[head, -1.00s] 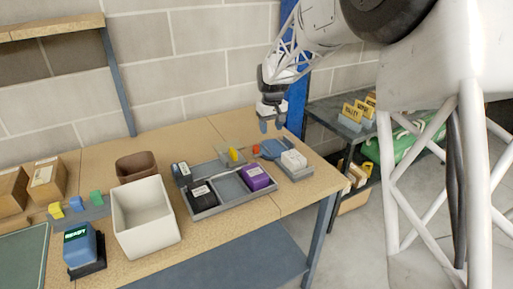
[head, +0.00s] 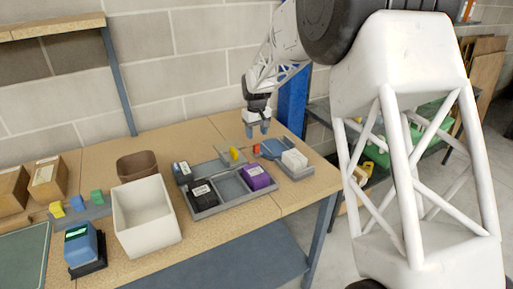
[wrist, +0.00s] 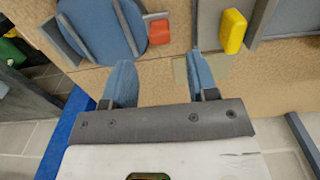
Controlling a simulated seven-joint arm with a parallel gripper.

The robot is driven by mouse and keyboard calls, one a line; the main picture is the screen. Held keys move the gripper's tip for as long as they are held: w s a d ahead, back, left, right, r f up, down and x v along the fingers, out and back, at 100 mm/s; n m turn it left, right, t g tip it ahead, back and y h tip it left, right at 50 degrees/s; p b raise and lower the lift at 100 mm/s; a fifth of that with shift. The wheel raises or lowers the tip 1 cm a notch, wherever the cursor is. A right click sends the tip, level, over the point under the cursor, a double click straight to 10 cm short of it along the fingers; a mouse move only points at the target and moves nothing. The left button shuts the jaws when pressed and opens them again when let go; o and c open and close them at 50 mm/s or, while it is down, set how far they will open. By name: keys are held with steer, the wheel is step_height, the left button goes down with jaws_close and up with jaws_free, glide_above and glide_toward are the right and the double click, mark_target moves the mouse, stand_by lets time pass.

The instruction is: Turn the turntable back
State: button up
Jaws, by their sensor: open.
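The turntable (head: 271,147) is a blue disc on a grey base near the right end of the bench, partly behind a white box. My gripper (head: 257,131) is open and empty, pointing down above the bench near the red block. In the wrist view its blue fingers (wrist: 160,66) are apart, with bare bench between them.
A grey tray (head: 206,213) with a purple box (head: 257,177) and dark boxes lies left of the turntable. The white box (head: 294,160) is at the right. A white bin (head: 147,222) stands further left.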

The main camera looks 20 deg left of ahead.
mark_target(257, 144)
steer(key=shift+f, duration=3.65)
jaws_close()
